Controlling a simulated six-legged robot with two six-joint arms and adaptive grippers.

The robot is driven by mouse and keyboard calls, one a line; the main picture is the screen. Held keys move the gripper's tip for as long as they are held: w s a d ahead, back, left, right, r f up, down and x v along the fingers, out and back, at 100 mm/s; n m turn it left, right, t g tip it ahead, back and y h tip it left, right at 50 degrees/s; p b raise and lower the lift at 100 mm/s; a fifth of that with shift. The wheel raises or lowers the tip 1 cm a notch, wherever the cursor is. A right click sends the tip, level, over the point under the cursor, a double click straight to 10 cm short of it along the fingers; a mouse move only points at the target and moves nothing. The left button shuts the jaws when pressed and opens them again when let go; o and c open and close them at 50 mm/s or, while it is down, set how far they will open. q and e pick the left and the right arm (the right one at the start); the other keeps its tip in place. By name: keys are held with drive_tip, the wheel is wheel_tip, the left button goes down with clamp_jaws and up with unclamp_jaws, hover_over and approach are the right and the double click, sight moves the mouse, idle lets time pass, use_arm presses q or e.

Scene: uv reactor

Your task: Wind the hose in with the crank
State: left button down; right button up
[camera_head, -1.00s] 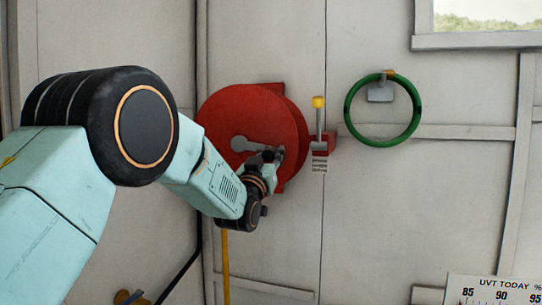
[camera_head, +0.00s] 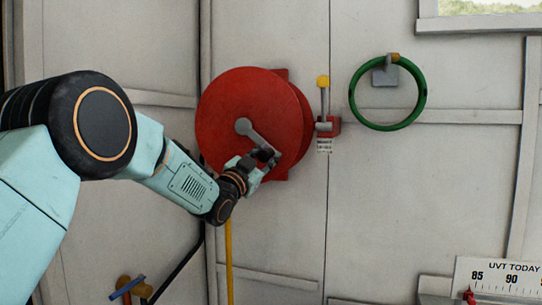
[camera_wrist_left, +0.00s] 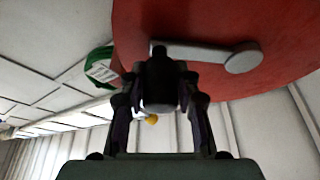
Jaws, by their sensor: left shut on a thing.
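The red hose reel (camera_head: 238,100) is mounted on the wall, and its round face also fills the top of the left wrist view (camera_wrist_left: 270,20). A grey crank arm (camera_head: 261,138) runs from the reel's hub down and to the right; it also shows in the left wrist view (camera_wrist_left: 200,55). My left gripper (camera_head: 264,159) is shut on the crank's handle (camera_wrist_left: 160,80), dark and mostly covered by the fingers. The yellow hose (camera_head: 229,262) hangs straight down below the reel. My right gripper is in neither view.
A lever with a yellow knob (camera_head: 323,81) stands on a red bracket just right of the reel. A green ring (camera_head: 422,92) hangs on a wall hook farther right. A gauge board (camera_head: 505,277) is at the lower right. A blue-handled valve (camera_head: 127,287) is at the lower left.

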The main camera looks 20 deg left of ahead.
use_arm(q)
drive_tip(key=a+f+m+g+h+p, duration=0.1)
drive_tip(key=a+m+g+p, duration=0.1)
drive_tip(key=a+m, duration=0.3)
drive_tip(key=a+f+m+g+p, duration=0.2)
drive_tip(key=a+m, duration=0.4)
drive_tip(key=m, duration=0.3)
drive_tip(key=shift+w+a+f+g+h+p, duration=0.2)
drive_tip(key=shift+a+f+g+h+p, duration=0.15)
drive_tip(key=shift+g+p, duration=0.25)
drive_tip(key=shift+r, duration=0.2)
